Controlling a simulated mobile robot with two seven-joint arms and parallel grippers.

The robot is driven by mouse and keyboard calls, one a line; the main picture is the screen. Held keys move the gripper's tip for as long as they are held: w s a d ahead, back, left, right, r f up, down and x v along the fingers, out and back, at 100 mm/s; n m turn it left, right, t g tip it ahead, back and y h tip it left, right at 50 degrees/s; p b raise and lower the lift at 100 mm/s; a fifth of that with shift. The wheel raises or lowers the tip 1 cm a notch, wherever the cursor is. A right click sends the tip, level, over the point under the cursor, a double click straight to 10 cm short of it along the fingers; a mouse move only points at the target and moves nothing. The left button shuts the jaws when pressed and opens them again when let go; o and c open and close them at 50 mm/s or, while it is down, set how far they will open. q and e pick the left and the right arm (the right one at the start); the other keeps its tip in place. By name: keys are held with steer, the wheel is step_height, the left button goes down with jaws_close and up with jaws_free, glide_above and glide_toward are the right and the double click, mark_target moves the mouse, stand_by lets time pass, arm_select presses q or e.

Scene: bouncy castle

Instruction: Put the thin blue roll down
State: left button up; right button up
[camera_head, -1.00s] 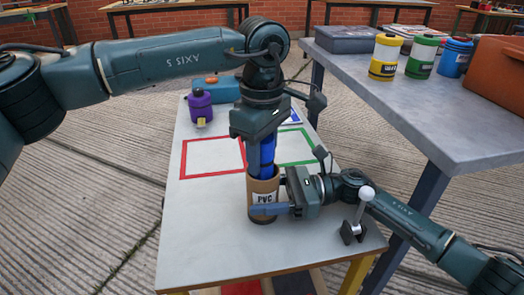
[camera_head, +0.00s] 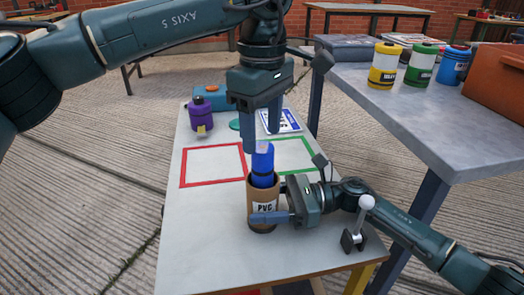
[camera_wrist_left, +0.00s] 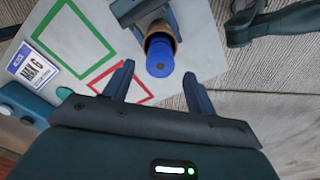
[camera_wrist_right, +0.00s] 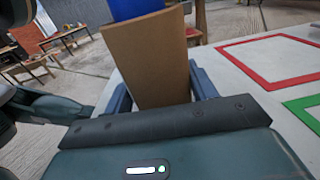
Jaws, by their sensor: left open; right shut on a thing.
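The thin blue roll (camera_head: 263,160) stands upright in the brown cardboard tube labelled PVC (camera_head: 263,189), its upper part sticking out. The roll's round end also shows in the left wrist view (camera_wrist_left: 160,59). My left gripper (camera_head: 263,138) is open and empty just above the roll. My right gripper (camera_head: 270,204) is shut on the tube from the right side, low down near the table. The tube fills the right wrist view (camera_wrist_right: 148,62), with a strip of blue above its rim (camera_wrist_right: 133,8). The roll's lower part is hidden inside the tube.
The narrow table (camera_head: 200,240) has a red square outline (camera_head: 184,165), a green outline (camera_head: 315,160), a purple bottle (camera_head: 201,114), a label card (camera_head: 280,121) and a white-knobbed lever (camera_head: 366,203). The grey side table (camera_head: 440,110) holds jars and an orange case (camera_head: 497,75). The front left is clear.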

arm_select(q)
step_height(320, 180, up, 5)
steer(key=shift+r, duration=0.1)
stand_by(0.4)
arm_select(e)
steer(key=o, duration=1.4)
steer(key=shift+d, duration=0.1)
